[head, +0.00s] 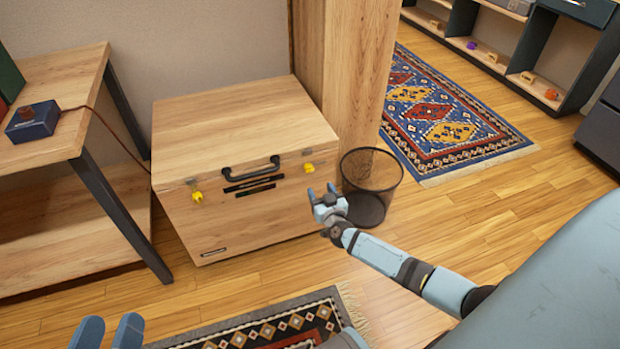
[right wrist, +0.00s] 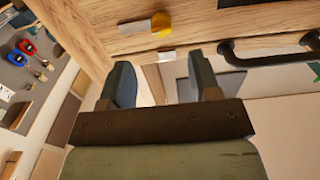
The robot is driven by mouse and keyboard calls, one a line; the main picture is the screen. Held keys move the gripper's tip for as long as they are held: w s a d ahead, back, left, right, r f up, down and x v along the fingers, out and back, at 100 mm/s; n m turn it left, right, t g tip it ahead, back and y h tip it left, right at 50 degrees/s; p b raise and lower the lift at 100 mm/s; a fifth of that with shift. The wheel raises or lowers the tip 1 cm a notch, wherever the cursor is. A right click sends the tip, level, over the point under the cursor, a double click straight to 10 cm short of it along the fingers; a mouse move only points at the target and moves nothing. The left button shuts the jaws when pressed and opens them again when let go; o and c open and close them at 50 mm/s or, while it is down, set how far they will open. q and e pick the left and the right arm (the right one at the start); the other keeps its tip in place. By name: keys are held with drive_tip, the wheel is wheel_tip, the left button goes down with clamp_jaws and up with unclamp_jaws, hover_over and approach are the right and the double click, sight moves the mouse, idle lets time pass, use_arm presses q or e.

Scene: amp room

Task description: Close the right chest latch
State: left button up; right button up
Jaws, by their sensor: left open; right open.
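The wooden chest (head: 235,130) stands by the wall with its lid down. Its right latch (head: 309,168) is a small yellow piece on the front, right of the black handle (head: 252,178). In the right wrist view a yellow latch piece (right wrist: 161,22) shows close up beyond the fingertips, beside small metal plates. I cannot tell the latch's exact position. The left latch (head: 197,197) is also yellow. My right gripper (head: 322,192) is open and empty, in front of the chest and below the right latch, apart from it. My left gripper (head: 108,332) is open and empty at the lower left.
A mesh bin (head: 370,180) stands right of the chest, close to my right gripper. A wooden table (head: 60,90) with a dark box (head: 33,122) stands at the left. Patterned rugs (head: 440,115) lie on the floor. Open floor lies before the chest.

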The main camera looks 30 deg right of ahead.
sight(310, 171)
drive_tip(key=b+x, duration=0.3)
drive_tip(key=x, duration=0.5)
drive_tip(key=shift+w+b, duration=0.3)
drive_tip(key=shift+w, duration=0.05)
use_arm(q)
drive_tip(key=shift+w+a+f+m, duration=0.5)
drive_tip(key=shift+w+f+m, duration=0.3)
drive_tip(key=shift+m, duration=0.2)
drive_tip(key=shift+r, duration=0.1)
use_arm(e)
drive_tip(key=c, duration=0.9)
